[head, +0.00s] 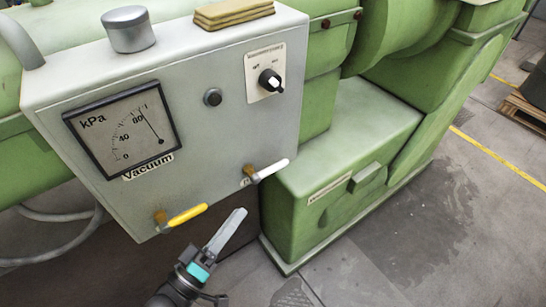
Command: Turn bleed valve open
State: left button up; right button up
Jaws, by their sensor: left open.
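A grey control box (225,140) hangs on the green machine. At its lower edge are two small brass valves with lever handles. One has a yellow lever (187,215), the other a white lever (272,169). Both levers point to the right and slightly up. A small label beside the white lever is mostly hidden, so I cannot tell which is the bleed valve. My left gripper (227,234) is below the box, between the two levers in the picture. It is open and empty, with a long grey finger pointing up and right, apart from both levers. My right gripper is out of view.
The box carries a vacuum gauge (124,129), a black rotary knob (270,80) and a dark button (212,97). A green machine base (335,185) stands at right. Floor is clear at lower right.

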aim_at(275, 166)
pick_arm(q)
jog(key=x, duration=1.4)
jog(key=shift+w+d+f, duration=0.1)
jog(key=shift+w+d, duration=0.05)
grip_shut()
dwell(0.9)
